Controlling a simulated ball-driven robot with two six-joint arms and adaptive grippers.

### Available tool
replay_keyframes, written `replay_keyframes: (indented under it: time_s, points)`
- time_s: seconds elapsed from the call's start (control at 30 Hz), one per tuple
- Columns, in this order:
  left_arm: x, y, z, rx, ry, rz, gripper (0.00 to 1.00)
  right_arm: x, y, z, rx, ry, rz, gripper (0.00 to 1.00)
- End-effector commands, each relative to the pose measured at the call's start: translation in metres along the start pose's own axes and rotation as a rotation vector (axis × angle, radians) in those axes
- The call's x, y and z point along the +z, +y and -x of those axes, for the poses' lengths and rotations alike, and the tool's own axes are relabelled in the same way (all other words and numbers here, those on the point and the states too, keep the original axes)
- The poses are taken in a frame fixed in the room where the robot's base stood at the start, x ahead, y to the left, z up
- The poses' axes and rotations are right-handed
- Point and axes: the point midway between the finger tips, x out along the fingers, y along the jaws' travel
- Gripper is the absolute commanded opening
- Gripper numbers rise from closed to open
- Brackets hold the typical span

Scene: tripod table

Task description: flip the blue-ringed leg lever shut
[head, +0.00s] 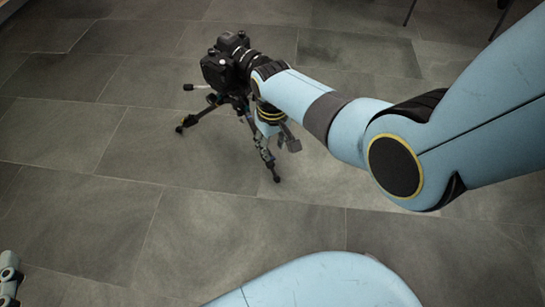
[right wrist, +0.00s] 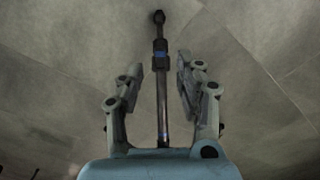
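A dark tripod stands on the floor in the head view (head: 233,98), bearing a black camera (head: 226,64). One leg runs down between the fingers of my right gripper (head: 277,141). In the right wrist view this leg (right wrist: 162,95) runs up the middle, with a blue-marked joint (right wrist: 160,62) near the fingertips and another blue band lower down. My right gripper (right wrist: 160,68) is open, one finger on each side of the leg, with gaps visible. The lever's own position is too small to tell. My left gripper (head: 9,278) shows only partly at the lower left edge.
The grey tiled floor (head: 90,215) is clear around the tripod. Another tripod leg (head: 195,118) spreads to the left, with a handle (head: 194,87) sticking out above it. Thin dark furniture legs (head: 410,12) stand at the top right.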

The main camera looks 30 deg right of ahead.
Motion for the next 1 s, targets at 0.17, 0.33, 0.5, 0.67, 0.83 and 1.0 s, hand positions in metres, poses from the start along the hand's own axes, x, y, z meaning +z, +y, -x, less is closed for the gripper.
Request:
replay_keyframes:
  time_s: [0.17,0.33,0.5,0.67,0.83,1.0]
  points:
    - [-0.04,-0.001,-0.015,0.001,0.164,-0.015,0.4,0.001,0.0,-0.011,0.0,-0.002,0.0,0.36]
    - [-0.08,-0.002,-0.024,0.003,0.323,-0.031,0.4,0.002,0.0,-0.019,0.0,-0.003,0.0,0.36]
    - [-0.121,-0.002,-0.025,0.005,0.491,-0.048,0.4,0.002,0.0,-0.028,0.0,-0.004,0.0,0.36]
    - [-0.159,-0.001,-0.021,0.009,0.656,-0.064,0.4,0.002,0.0,-0.037,0.0,-0.003,0.0,0.36]
    - [-0.197,0.001,-0.009,0.014,0.838,-0.084,0.4,0.001,0.0,-0.046,0.0,-0.003,0.0,0.36]
    - [-0.225,0.003,0.005,0.019,0.982,-0.099,0.4,0.001,0.0,-0.052,0.0,-0.002,0.0,0.36]
